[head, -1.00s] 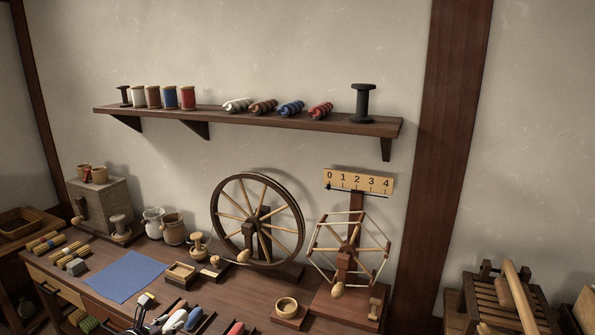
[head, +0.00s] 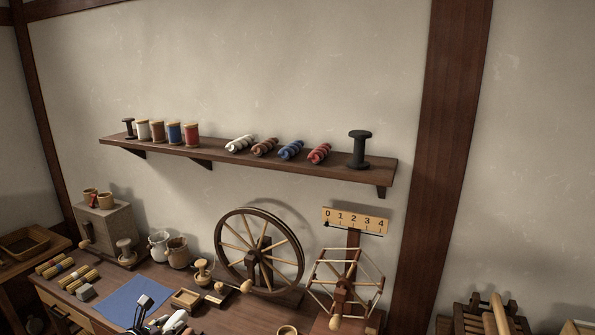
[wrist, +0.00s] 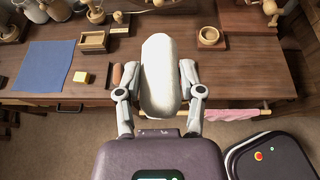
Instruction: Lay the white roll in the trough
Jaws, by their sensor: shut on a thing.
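In the wrist view my gripper (wrist: 160,70) is shut on the white roll (wrist: 160,85), a long, rounded piece held between the two grey fingers. It hangs over the front part of the bench and hides what lies behind it. In the head view white and dark parts show at the bottom edge, too cut off to tell roll from gripper. I cannot make out the trough for certain in either current view.
The bench (wrist: 220,75) holds a blue cloth (head: 130,299), a spinning wheel (head: 260,251), a reel with a number scale (head: 355,220) and small wooden boxes. A yellow block (wrist: 82,77) sits left. A pink cloth (wrist: 230,115) hangs at the front edge. A shelf (head: 330,170) carries spools.

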